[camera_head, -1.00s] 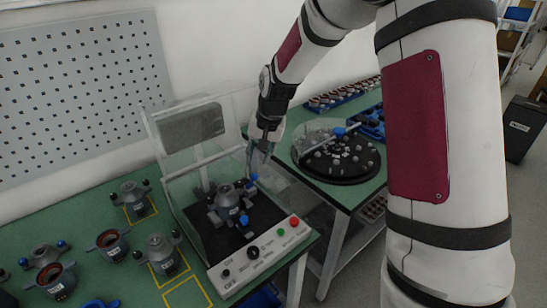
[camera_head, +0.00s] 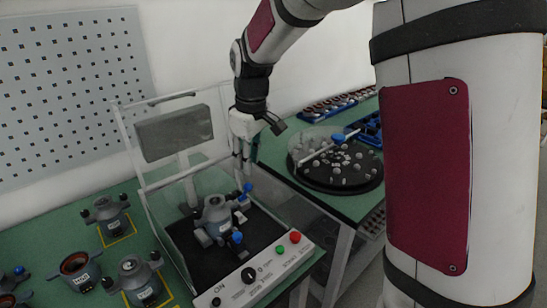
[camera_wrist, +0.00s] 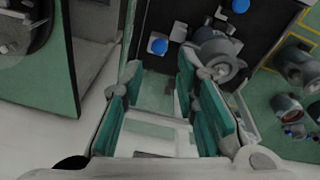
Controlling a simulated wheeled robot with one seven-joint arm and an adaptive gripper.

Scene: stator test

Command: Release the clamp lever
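The test station (camera_head: 268,268) has a dark bed, clear walls and a white front panel. A grey stator (camera_head: 215,217) sits on the bed, also visible in the wrist view (camera_wrist: 216,56). Blue-knobbed handles are around it: one at the back right (camera_head: 247,187), one in front (camera_head: 238,238). I cannot tell for certain which is the clamp lever. My gripper (camera_head: 246,168) points down just above the back right knob. In the wrist view my gripper (camera_wrist: 158,75) has its teal fingers spread and empty. A blue knob (camera_wrist: 158,46) shows just beyond the gap, apparently untouched.
The clear wall (camera_head: 150,165) and grey screen (camera_head: 174,135) stand left of my gripper. More stators (camera_head: 108,215) rest on the green table (camera_head: 60,225) at left. A round black tray (camera_head: 340,178) with small parts is on the right table. A gap separates the tables.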

